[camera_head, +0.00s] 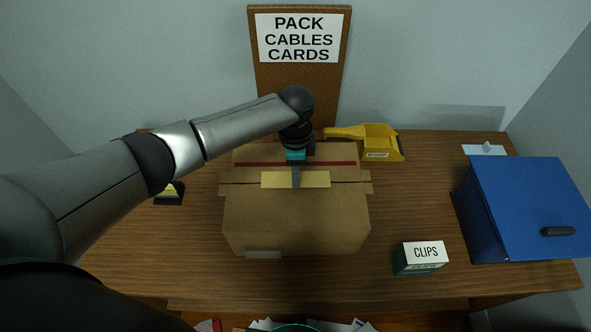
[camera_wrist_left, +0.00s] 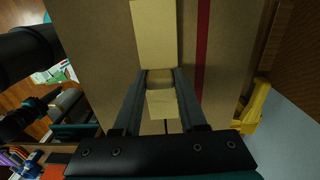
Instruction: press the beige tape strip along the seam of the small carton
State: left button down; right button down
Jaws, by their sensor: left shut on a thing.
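The small carton (camera_head: 295,222) is a closed brown box on the desk, with its flaps meeting in a seam across the top. The beige tape strip (camera_head: 316,180) lies flat-looking across the middle of the carton top, along the seam. It also shows in the left wrist view (camera_wrist_left: 155,32), running under and past the fingers. My left gripper (camera_head: 296,184) points down at the middle of the strip. In the wrist view its fingers (camera_wrist_left: 161,76) are shut on a beige piece at the strip. Whether the whole strip touches the cardboard cannot be told. My right gripper is not seen.
A dark red line (camera_head: 252,164) crosses the carton top behind the strip. A yellow scoop-like holder (camera_head: 380,142) stands behind right. A clips box (camera_head: 420,258) and a blue bin (camera_head: 520,205) are to the right. A sign board (camera_head: 299,85) stands at the back.

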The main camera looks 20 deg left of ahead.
pick_arm(q)
jog(key=shift+f+b, duration=0.3)
jog(key=shift+f, duration=0.35)
dwell(0.9)
jog(key=shift+c, duration=1.9)
grip_release()
notch_tip(320, 180, up, 15)
jog(key=p, duration=0.1)
jog(key=shift+p, duration=0.35)
jog(key=shift+s, duration=0.15)
